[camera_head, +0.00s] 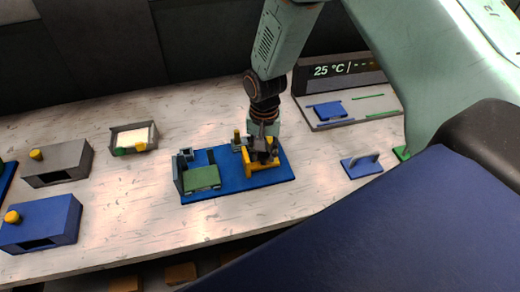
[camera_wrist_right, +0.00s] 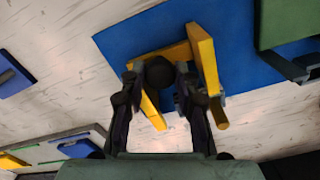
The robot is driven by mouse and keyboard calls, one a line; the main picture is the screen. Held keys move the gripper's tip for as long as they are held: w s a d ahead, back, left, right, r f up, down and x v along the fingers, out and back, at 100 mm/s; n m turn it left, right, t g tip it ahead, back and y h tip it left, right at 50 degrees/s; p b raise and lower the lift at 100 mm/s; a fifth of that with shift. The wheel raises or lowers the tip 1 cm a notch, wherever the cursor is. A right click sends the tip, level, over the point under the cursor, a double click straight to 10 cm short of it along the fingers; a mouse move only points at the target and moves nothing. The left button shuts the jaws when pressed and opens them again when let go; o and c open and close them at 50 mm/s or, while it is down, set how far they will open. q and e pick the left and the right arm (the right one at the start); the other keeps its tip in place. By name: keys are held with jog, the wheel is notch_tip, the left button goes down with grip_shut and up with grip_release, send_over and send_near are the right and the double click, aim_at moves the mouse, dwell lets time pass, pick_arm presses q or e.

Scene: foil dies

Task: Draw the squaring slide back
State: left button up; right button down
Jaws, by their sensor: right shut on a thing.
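The yellow squaring slide (camera_head: 262,168) sits on the right half of a blue base plate (camera_head: 272,181). My right gripper (camera_head: 262,152) comes down over it from above and is shut on it. In the right wrist view the gripper (camera_wrist_right: 158,98) has its dark fingers around part of the yellow slide (camera_wrist_right: 205,58), with a dark round part between them. The fingers hide the exact contact. A green block (camera_head: 202,178) lies in a grey holder at the left end of the plate, apart from the slide. My left gripper is not in view.
Left stand a grey box (camera_head: 58,163) and a blue box (camera_head: 40,223) with yellow knobs, and a small tray (camera_head: 133,138). Right are a blue piece with a handle (camera_head: 362,167) and a grey panel (camera_head: 350,107) below a display (camera_head: 338,73). The table in front of the plate is clear.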

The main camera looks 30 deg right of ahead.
jog(key=shift+w+r, duration=0.15)
jog(key=shift+w, duration=0.1)
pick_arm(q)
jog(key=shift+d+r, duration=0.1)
pick_arm(e)
jog(key=shift+d, duration=0.15)
jog(key=c, duration=1.4)
grip_release()
jog(key=shift+o, duration=0.6)
jog(key=shift+s+d, duration=0.25)
jog(key=shift+d, duration=0.05)
jog(key=shift+a, duration=0.35)
jog(key=shift+f, duration=0.2)
